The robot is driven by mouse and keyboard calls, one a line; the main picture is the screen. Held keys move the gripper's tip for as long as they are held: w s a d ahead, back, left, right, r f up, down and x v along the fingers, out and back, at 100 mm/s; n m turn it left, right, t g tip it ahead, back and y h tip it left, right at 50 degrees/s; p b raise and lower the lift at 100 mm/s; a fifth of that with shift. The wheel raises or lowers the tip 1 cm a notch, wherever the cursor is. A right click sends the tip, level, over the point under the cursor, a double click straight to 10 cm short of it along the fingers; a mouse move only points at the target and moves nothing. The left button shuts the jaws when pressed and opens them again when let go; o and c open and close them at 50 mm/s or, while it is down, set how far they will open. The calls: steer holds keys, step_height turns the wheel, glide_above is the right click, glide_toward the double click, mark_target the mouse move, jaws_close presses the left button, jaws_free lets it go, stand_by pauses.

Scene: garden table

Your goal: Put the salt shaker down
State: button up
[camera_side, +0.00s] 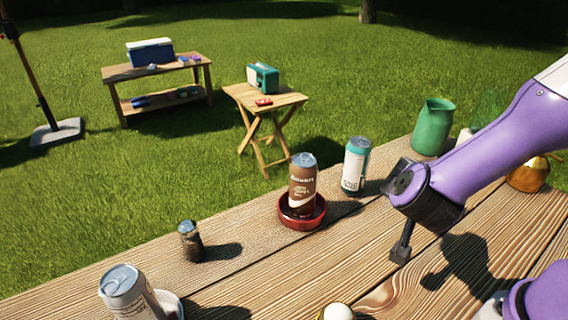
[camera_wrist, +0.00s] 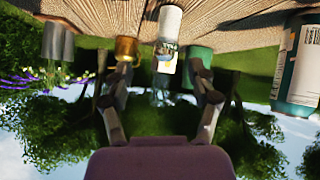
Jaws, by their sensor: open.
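My gripper (camera_side: 401,248) reaches down close to the table behind the front objects. In the wrist view its two fingers (camera_wrist: 160,78) stand wide apart with nothing held between them. A small dark shaker-like cylinder with a grey top (camera_side: 190,241) stands upright at the left of the table, well apart from my gripper. A cream rounded top (camera_side: 338,312) is cut off by the bottom edge. I cannot tell which of these, if either, is the salt shaker. The wrist view is upside down; a clear and white object (camera_wrist: 168,45) shows beyond the fingers.
A brown can (camera_side: 302,185) stands in a red bowl (camera_side: 302,220). A teal and white can (camera_side: 355,165) stands behind it. A green jug (camera_side: 433,127) and a brass pot (camera_side: 528,175) stand at the right. A silver can (camera_side: 128,292) is front left. Boards left of my gripper are clear.

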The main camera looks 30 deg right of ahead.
steer(key=s+a+r+n+t+y, duration=0.1)
steer(key=a+r+n+t+y, duration=0.2)
steer(key=r+n+y, duration=0.5)
steer(key=shift+a+r+n+t+y, duration=0.35)
steer(key=shift+n+t+y, duration=0.65)
steer(key=shift+n, duration=1.9)
steer(key=shift+s, duration=0.1)
